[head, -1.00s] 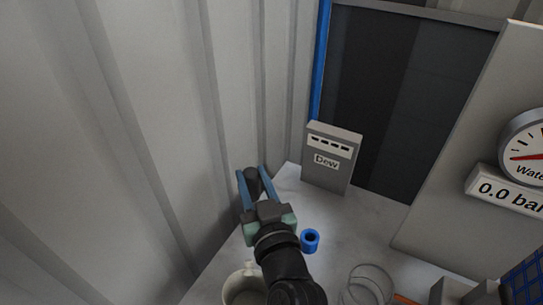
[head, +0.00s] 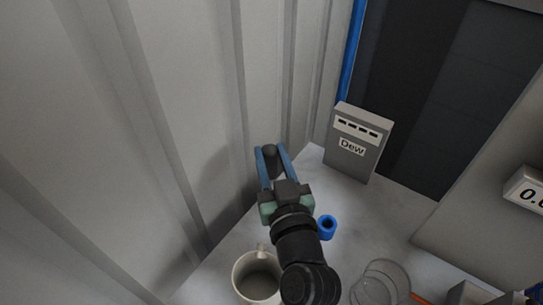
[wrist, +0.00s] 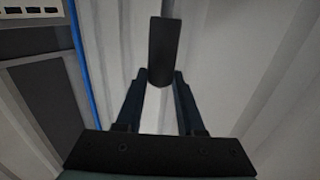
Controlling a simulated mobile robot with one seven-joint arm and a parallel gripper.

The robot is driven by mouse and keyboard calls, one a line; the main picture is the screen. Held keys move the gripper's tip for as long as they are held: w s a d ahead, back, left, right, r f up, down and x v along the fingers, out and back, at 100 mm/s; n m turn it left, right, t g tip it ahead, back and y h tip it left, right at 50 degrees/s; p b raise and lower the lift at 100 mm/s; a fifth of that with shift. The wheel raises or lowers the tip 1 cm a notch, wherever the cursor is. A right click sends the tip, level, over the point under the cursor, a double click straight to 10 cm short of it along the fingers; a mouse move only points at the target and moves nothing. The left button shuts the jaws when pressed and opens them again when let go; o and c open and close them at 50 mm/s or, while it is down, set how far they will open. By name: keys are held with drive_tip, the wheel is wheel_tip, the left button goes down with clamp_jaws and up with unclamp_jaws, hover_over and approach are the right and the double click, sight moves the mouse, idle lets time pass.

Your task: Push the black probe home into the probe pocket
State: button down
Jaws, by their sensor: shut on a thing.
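The black probe (head: 270,152) is a short dark cylinder between the tips of my gripper (head: 270,158), in the left middle of the head view. In the wrist view the probe (wrist: 164,50) stands up from between the blue fingers of my gripper (wrist: 160,78), which are shut on it. The probe is held in the air near the pale ribbed wall. A blue cylinder with a dark hole (head: 326,227) stands on the bench right of my gripper. I cannot tell whether it is the probe pocket; no other pocket is plain to see.
A grey box labelled "Dew" (head: 358,143) stands at the back of the bench (head: 395,212). A pale mug (head: 258,278) is at the near edge, left of my arm. The ribbed wall (head: 160,130) closes the left side.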

sight(272, 177)
drive_tip(key=shift+f+b, duration=2.25)
drive_tip(key=shift+f, duration=0.15)
drive_tip(key=shift+f+b, duration=2.05)
drive_tip(key=shift+b, duration=0.6)
drive_tip(key=shift+r, duration=0.2)
drive_tip(key=shift+r+p, duration=1.25)
drive_tip(key=shift+r, duration=0.2)
drive_tip(key=shift+b, duration=0.45)
idle(0.9)
